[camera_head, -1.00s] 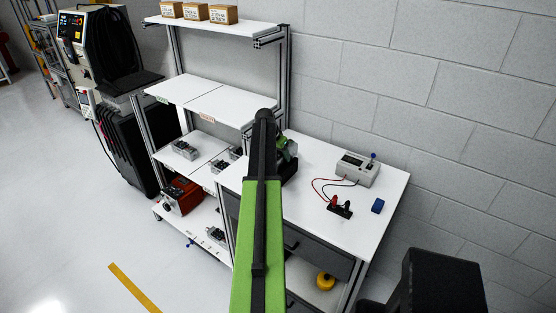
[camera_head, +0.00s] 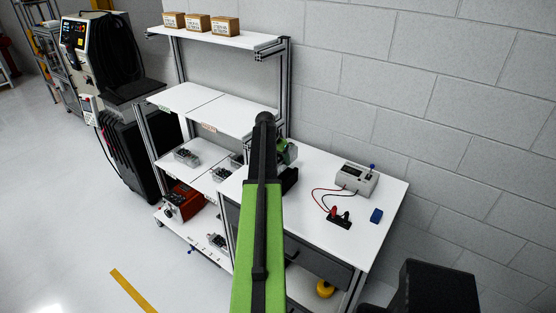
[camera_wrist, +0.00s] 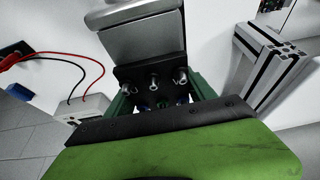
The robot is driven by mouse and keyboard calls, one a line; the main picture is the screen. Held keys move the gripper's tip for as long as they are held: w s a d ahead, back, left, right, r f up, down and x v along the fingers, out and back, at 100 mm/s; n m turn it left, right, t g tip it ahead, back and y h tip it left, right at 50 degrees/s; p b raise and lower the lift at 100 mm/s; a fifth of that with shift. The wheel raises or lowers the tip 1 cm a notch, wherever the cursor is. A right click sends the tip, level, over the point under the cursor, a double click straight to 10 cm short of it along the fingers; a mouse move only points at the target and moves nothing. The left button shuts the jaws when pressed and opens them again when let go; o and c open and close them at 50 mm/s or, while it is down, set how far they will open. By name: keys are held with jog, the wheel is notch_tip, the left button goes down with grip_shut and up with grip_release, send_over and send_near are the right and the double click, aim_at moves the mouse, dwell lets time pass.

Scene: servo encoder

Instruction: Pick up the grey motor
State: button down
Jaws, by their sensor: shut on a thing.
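The grey motor (camera_wrist: 140,35) fills the top middle of the wrist view, a boxy grey body with a black end face carrying silver pins. My gripper (camera_wrist: 160,96) has its green fingers on either side of the black end and is shut on the motor. In the head view my gripper (camera_head: 282,152) is mostly hidden behind my own arm, over the left part of the white table (camera_head: 300,215). The grey motor (camera_head: 292,151) shows only as a small patch there. Whether it is clear of the table cannot be told.
A grey meter (camera_head: 357,179) with red and black leads stands on the table, with a black terminal block (camera_head: 339,219) and a blue block (camera_head: 376,215) nearby. A shelf rack (camera_head: 212,153) with small metal units stands at left. A black object (camera_head: 289,181) lies below the gripper.

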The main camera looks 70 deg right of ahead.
jog(key=s+a+r+p, duration=0.2)
jog(key=s+r+p, duration=0.4)
jog(key=s, duration=0.5)
jog(key=shift+s+a+r, duration=0.15)
jog(key=shift+s+r, duration=0.1)
jog(key=shift+r, duration=0.2)
